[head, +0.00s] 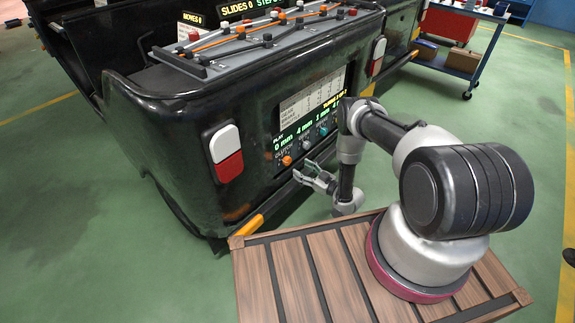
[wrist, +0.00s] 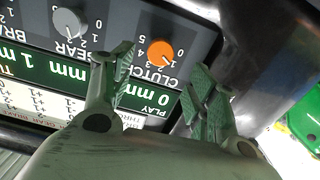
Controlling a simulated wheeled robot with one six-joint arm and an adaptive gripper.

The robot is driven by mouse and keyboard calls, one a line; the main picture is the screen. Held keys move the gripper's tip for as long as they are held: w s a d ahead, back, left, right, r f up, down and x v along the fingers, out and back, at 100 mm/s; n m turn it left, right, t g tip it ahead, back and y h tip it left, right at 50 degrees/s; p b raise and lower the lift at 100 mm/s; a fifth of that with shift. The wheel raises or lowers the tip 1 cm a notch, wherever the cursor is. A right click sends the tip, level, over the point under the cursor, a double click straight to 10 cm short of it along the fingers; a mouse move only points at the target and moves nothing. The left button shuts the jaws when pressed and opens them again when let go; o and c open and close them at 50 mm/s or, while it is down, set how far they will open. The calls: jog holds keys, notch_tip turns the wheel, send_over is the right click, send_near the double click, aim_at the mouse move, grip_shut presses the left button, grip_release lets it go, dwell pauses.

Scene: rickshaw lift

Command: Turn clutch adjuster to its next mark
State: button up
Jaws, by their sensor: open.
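The clutch adjuster is an orange knob (head: 286,160) on the panel at the rear of a black vehicle body. In the wrist view, which is upside down, the orange knob (wrist: 160,52) sits by the CLUTCH label inside a numbered dial. A green readout (wrist: 150,94) beside it reads 0 mm. My gripper (head: 303,171) is in front of the panel, just right of and below the knob. In the wrist view my gripper (wrist: 160,75) is open, with one finger on each side of the knob's line. The fingers appear apart from the knob; their exact depth is unclear.
A grey GEAR knob (wrist: 69,22) is beside the clutch dial, close to one finger. A red and white lamp (head: 226,153) is left of the panel. A slatted wooden platform (head: 290,275) is under my arm. A blue cart (head: 465,55) stands back right.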

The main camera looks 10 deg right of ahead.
aim_at(289, 162)
jog(key=x, duration=0.7)
jog(key=shift+w+a, duration=0.25)
jog(key=shift+w, duration=0.05)
jog(key=shift+c, duration=0.3)
jog(key=c, duration=0.9)
